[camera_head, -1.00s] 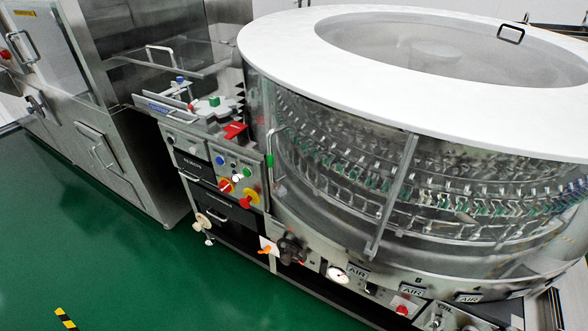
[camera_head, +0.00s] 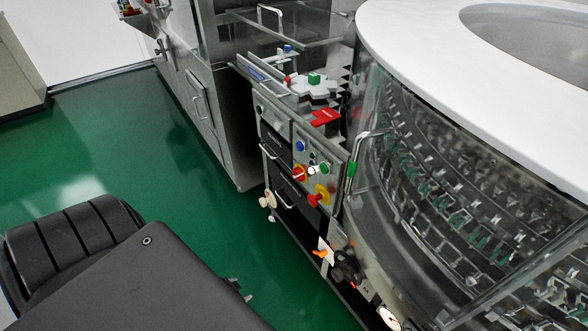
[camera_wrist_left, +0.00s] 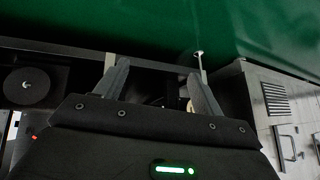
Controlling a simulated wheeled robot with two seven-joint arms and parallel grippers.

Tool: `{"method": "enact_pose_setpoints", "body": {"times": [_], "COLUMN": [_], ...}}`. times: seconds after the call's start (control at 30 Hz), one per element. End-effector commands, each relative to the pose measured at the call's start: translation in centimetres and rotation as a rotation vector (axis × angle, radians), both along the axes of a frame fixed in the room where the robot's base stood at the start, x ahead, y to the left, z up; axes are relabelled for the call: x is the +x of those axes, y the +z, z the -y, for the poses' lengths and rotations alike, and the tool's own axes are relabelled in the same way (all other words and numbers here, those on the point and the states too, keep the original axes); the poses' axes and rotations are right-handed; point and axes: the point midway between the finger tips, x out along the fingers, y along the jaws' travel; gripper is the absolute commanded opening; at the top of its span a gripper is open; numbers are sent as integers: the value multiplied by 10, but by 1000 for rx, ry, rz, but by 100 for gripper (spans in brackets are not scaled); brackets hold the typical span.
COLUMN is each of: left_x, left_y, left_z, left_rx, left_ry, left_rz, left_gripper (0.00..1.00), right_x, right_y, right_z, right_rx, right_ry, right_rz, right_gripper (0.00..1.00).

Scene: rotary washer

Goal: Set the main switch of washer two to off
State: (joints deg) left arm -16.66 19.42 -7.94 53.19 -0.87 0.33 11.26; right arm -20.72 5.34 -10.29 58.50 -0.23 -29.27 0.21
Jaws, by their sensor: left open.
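The washer's control panel (camera_head: 322,160) is on the front of the machine, in the middle of the head view. My right gripper is out of view.
A red-and-yellow mushroom button (camera_head: 318,196) sits just below and right of the switch. Blue, white and green buttons are above. A bent metal handle (camera_head: 363,150) stands right of the panel. The green floor (camera_head: 190,200) is clear in front.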

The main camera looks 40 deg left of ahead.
Motion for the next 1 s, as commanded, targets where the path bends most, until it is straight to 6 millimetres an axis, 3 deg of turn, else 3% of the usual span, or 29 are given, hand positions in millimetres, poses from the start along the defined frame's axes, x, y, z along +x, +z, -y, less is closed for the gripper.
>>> {"method": "enact_pose_setpoints", "body": {"times": [0.03, 0.1, 0.2, 0.3, 0.43, 0.5, 0.6, 0.8, 1.0], "left_x": [49, 107, 173, 210, 230, 233, 235, 241, 270], "left_y": [17, 66, 146, 219, 282, 302, 315, 318, 318], "left_z": [-36, -68, -90, -88, -75, -69, -64, -62, -51], "left_rx": [11, -2, -40, -91, -150, -170, -185, -187, -185], "left_ry": [-17, -56, -151, -264, -387, -427, -452, -454, -452], "left_rz": [142, 330, 571, 744, 870, 905, 926, 930, 933], "left_gripper": [69, 69, 69, 69, 69, 69, 69, 69, 69], "right_x": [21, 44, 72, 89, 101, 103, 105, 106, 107], "right_y": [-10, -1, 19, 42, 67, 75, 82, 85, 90], "right_z": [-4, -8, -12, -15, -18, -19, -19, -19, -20], "right_rx": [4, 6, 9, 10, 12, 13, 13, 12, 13], "right_ry": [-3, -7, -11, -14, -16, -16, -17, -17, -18], "right_rz": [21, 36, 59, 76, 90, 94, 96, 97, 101], "right_gripper": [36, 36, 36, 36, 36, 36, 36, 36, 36]}}
